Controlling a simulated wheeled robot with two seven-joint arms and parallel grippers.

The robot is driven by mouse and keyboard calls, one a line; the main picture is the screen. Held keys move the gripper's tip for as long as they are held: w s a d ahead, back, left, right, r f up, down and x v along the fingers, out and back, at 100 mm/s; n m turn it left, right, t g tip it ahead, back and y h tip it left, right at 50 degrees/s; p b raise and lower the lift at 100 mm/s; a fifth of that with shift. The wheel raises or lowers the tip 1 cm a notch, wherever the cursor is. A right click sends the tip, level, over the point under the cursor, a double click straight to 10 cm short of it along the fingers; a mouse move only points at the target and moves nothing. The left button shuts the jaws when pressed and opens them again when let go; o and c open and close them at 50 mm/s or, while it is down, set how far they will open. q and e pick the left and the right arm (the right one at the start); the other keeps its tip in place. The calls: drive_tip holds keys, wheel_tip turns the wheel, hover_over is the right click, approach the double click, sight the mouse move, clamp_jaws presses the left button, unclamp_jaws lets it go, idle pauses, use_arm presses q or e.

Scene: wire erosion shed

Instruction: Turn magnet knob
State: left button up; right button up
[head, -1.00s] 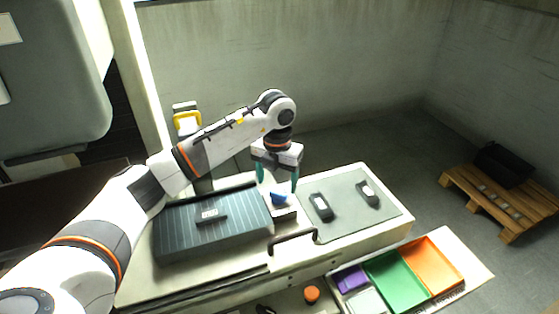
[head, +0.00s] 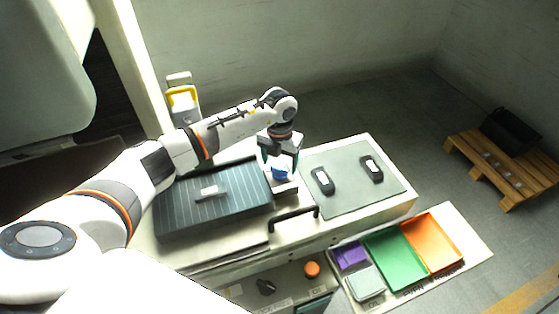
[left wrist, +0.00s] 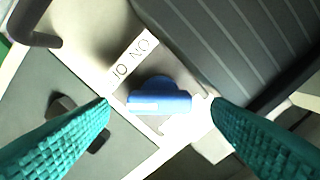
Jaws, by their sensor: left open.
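The blue magnet knob (head: 280,173) stands on a small grey block beside the dark ribbed magnet plate (head: 205,210). In the left wrist view the knob (left wrist: 160,101) shows a wide bar with a pale mark, beside a white label (left wrist: 133,57) with lettering. My left gripper (head: 281,167) is over the knob, pointing down. Its two green textured fingers (left wrist: 160,110) are open, one on each side of the knob, with gaps between. I cannot tell how far the fingertips are above the block. My right gripper is not in view.
A black handle (head: 293,217) stands in front of the knob. A grey-green mat (head: 348,193) with two dark pieces lies to the right. Green (head: 397,262) and orange (head: 447,246) trays are lower right. A pallet (head: 530,170) stands on the floor.

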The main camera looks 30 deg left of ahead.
use_arm(q)
drive_tip(key=shift+f, duration=0.9)
drive_tip(key=shift+c, duration=0.2)
drive_tip(key=c, duration=0.9)
drive_tip(key=shift+f+m+b, duration=0.15)
drive_tip(key=shift+m+b, duration=0.55)
drive_tip(key=shift+b, duration=0.2)
drive_tip(key=shift+c, duration=0.2)
drive_tip(key=m+b, duration=1.1)
drive_tip(key=m, duration=0.1)
drive_tip(key=shift+b, duration=0.35)
drive_tip(key=shift+r+m+b, duration=0.2)
drive_tip(key=shift+m+b, duration=1.05)
drive_tip(key=shift+m, duration=0.95)
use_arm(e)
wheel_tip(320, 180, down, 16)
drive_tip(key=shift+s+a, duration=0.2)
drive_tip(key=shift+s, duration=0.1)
use_arm(q)
drive_tip(key=shift+r, duration=0.1)
